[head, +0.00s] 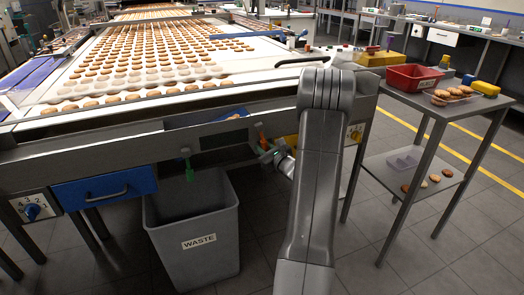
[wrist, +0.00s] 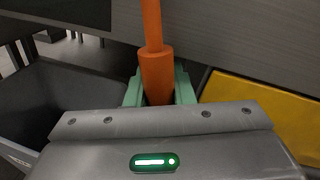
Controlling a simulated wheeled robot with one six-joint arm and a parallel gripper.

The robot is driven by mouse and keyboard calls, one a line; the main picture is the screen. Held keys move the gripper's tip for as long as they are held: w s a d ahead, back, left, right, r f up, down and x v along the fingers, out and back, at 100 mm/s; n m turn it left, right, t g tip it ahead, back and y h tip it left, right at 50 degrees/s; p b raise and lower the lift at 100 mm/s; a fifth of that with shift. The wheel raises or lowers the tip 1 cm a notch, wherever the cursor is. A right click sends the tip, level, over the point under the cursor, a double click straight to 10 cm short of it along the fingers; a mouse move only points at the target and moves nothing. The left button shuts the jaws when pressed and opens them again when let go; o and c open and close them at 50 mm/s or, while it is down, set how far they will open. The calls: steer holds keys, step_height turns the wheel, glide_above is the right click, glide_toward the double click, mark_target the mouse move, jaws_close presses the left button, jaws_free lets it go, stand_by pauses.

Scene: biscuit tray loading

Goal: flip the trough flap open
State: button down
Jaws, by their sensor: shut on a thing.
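My gripper (head: 268,150) is at the front edge of the conveyor machine, right of the waste bin. In the wrist view its pale green fingers (wrist: 158,90) are shut around the thick lower part of an upright orange handle (wrist: 155,68). The handle's tip (head: 261,131) also shows in the head view. A dark trough (head: 222,155) hangs under the machine's front rail, left of my gripper. I cannot clearly make out its flap or how far it is open. A green lever (head: 188,164) hangs at the trough's left.
A grey waste bin (head: 205,245) stands open below the trough. A blue drawer (head: 105,187) is at the left. A side table (head: 455,110) with a red bin (head: 413,77) stands at the right. The floor between is clear.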

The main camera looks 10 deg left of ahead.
steer(key=c, duration=1.3)
jaws_free()
steer(key=shift+o, duration=0.2)
steer(key=shift+d, duration=0.1)
steer(key=v, duration=1.3)
steer(key=shift+s+d+p, duration=0.2)
steer(key=shift+s+p, duration=0.1)
steer(key=shift+r, duration=0.15)
